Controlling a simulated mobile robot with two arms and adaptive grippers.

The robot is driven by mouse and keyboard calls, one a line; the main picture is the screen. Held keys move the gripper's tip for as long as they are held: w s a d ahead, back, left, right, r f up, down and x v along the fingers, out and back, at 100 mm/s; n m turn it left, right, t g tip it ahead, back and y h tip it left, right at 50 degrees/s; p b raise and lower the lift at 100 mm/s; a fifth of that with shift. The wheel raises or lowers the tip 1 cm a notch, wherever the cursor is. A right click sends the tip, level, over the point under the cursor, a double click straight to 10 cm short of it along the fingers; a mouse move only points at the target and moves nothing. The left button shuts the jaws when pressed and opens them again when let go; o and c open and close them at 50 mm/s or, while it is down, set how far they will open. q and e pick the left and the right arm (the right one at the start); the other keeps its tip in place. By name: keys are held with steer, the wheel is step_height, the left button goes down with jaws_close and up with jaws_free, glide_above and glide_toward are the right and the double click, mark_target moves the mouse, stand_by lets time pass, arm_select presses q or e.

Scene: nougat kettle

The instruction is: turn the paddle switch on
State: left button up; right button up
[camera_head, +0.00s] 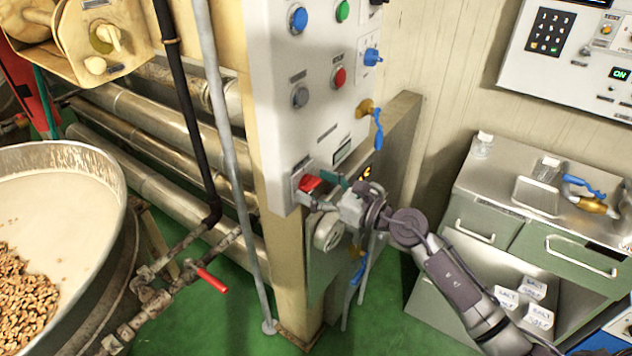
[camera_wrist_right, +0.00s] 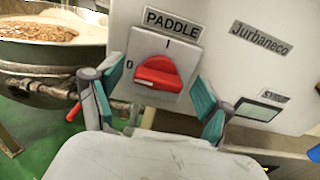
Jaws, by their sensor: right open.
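The paddle switch is a red rotary knob (camera_wrist_right: 158,73) on a white plate labelled PADDLE (camera_wrist_right: 172,24), with 0 at its left and I above. The knob's grip lies roughly sideways, towards the 0 side. In the head view the red knob (camera_head: 309,184) sits low on the white control panel (camera_head: 305,100). My right gripper (camera_wrist_right: 158,85) is open, its teal fingertips on either side of the knob, with a visible gap to each side. In the head view the right gripper (camera_head: 322,187) partly covers the switch plate. My left gripper is out of view.
Several buttons and a blue knob (camera_head: 371,57) are higher on the panel. A kettle (camera_head: 110,165) with cream mass and nuts stands at the left, pipes (camera_head: 150,115) behind it. A grey cabinet (camera_head: 480,200) is at the right. A small display (camera_wrist_right: 258,109) lies right of the switch.

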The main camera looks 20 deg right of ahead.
steer(key=c, duration=1.2)
steer(key=shift+o, duration=0.2)
steer(key=m+p, duration=0.2)
steer(key=m, duration=0.1)
steer(key=shift+w+r+m+p, duration=0.1)
steer(key=shift+m+p, duration=0.2)
steer(key=shift+p, duration=0.1)
steer(key=m+p, duration=0.3)
steer(key=m, duration=0.2)
steer(key=shift+d, duration=0.1)
steer(key=m+p, duration=0.2)
steer(key=m, duration=0.3)
steer(key=shift+w+m+p, duration=0.1)
steer(key=shift+m+p, duration=0.3)
steer(key=shift+f+m+p, duration=0.2)
steer(key=shift+m+p, duration=0.2)
steer(key=shift+m, duration=0.5)
steer(key=shift+f+m+p, duration=0.15)
steer(key=shift+m+p, duration=0.2)
steer(key=shift+m, duration=0.55)
